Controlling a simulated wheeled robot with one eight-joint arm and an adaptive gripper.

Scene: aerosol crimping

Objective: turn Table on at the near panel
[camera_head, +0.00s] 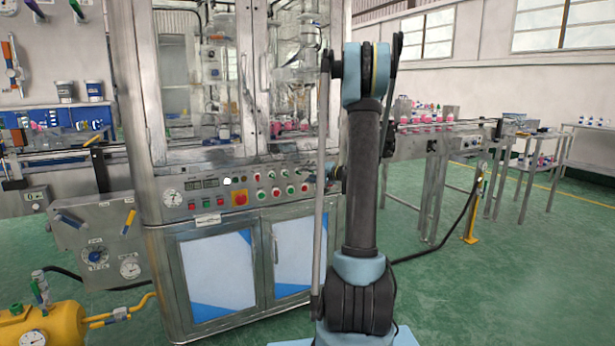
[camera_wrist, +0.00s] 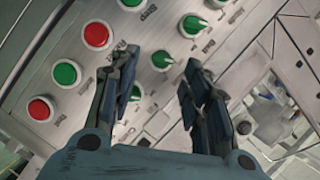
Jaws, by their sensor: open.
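The near panel (camera_head: 250,190) is a grey metal strip on the front of the machine cabinet, with round red and green buttons and green knobs. In the wrist view, the panel (camera_wrist: 110,15) runs diagonally. A red button (camera_wrist: 96,35) and a green button (camera_wrist: 66,73) lie left of my gripper (camera_wrist: 161,68). A row of green knobs lies right of them; one green knob (camera_wrist: 162,60) shows between the fingertips. My gripper is open and empty, facing the panel; contact cannot be told. The labels are too blurred to read, so the Table control cannot be picked out.
Glass doors (camera_head: 237,80) rise above. A yellow tank (camera_head: 50,325) stands at lower left. A conveyor (camera_head: 430,128) runs right.

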